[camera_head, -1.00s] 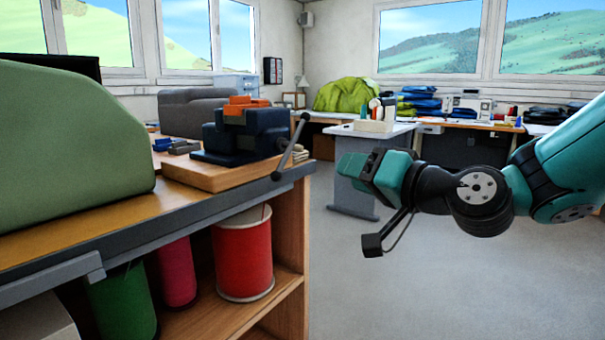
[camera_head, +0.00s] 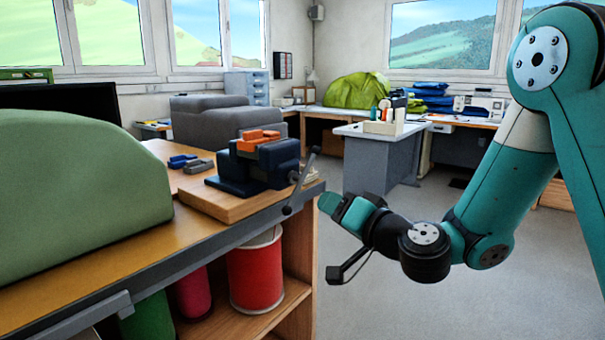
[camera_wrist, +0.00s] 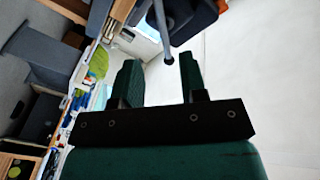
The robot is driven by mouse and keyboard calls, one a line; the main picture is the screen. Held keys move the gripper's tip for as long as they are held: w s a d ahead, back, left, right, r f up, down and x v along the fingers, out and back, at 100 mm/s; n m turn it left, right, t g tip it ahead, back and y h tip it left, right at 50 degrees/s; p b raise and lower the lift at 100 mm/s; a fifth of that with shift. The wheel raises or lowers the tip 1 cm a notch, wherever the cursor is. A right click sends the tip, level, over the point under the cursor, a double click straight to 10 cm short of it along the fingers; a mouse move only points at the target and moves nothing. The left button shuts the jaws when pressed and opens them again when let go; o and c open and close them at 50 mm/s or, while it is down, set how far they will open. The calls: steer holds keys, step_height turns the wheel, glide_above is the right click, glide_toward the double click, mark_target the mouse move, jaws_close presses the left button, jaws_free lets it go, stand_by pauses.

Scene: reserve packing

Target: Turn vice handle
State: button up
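The vice (camera_head: 252,165), dark blue with orange jaws, is fixed on a wooden board at the right end of the workbench. Its grey handle bar (camera_head: 301,181) hangs at the vice's right side, tilted, with a knob at each end. My gripper (camera_head: 332,203) is just right of the handle's lower end and points toward it, apart from it as far as I can see. In the wrist view, my gripper (camera_wrist: 159,78) has its two green fingers spread with nothing between them. The handle (camera_wrist: 178,35) shows ahead of the fingertips, its knob nearest the right finger.
The workbench (camera_head: 135,272) carries a large green rounded object (camera_head: 80,200) at left and small blue and grey pieces behind the board. Red, pink and green spools stand on the shelf below. A grey table (camera_head: 375,145) stands behind. The floor right of the bench is open.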

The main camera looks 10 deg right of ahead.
mark_target(299, 190)
steer(key=p+x, duration=0.6)
steer(key=x, duration=0.3)
steer(key=shift+a+r, duration=0.15)
steer(key=shift+w+a+p, duration=0.2)
steer(key=shift+w+p, duration=0.15)
steer(key=shift+w, duration=0.1)
jaws_close()
